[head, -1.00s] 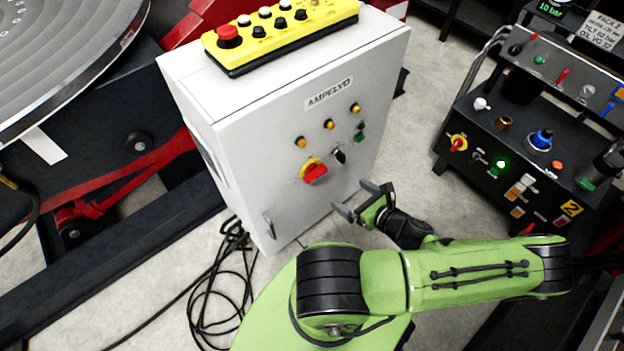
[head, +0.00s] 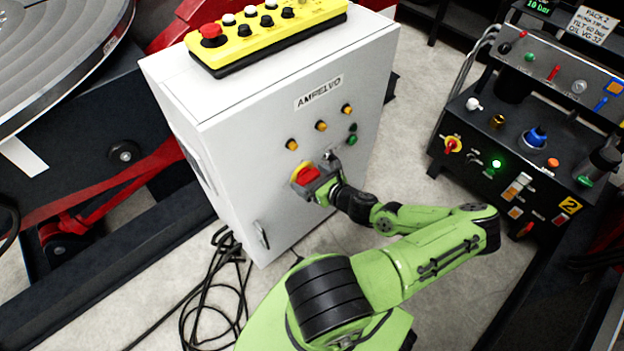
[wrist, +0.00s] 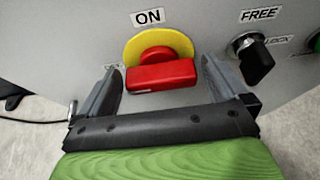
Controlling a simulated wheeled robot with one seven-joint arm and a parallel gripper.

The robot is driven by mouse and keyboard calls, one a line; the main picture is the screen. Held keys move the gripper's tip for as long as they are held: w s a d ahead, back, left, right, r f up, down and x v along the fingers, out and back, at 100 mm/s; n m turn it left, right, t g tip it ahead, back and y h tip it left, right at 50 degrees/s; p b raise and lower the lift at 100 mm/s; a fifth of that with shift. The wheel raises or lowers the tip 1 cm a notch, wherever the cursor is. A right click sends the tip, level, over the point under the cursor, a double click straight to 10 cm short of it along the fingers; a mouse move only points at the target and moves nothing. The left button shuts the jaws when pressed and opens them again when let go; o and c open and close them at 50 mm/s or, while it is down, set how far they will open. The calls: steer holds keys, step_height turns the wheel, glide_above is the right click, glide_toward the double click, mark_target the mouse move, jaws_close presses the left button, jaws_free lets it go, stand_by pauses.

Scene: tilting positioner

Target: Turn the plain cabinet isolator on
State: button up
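The isolator is a red handle (wrist: 161,75) on a yellow round plate (wrist: 134,50), set in the front of the plain white cabinet (head: 235,165). In the wrist view the handle bar lies roughly level, below the label "ON" (wrist: 149,16). In the head view the red handle (head: 306,174) shows just beyond my gripper. My gripper (wrist: 162,83) is open, with one finger on each side of the handle; I see a gap at the left finger, and cannot tell whether either touches. Any label below the handle is largely hidden.
A black selector switch (wrist: 254,62) marked "FREE" and "LOCK" sits close to the right finger. Amber lamps (head: 321,126) are above. A yellow pendant (head: 265,36) lies on the cabinet top. A dark hydraulic pack (head: 520,130) with another red-yellow switch stands at right.

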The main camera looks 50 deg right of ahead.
steer(key=c, duration=0.8)
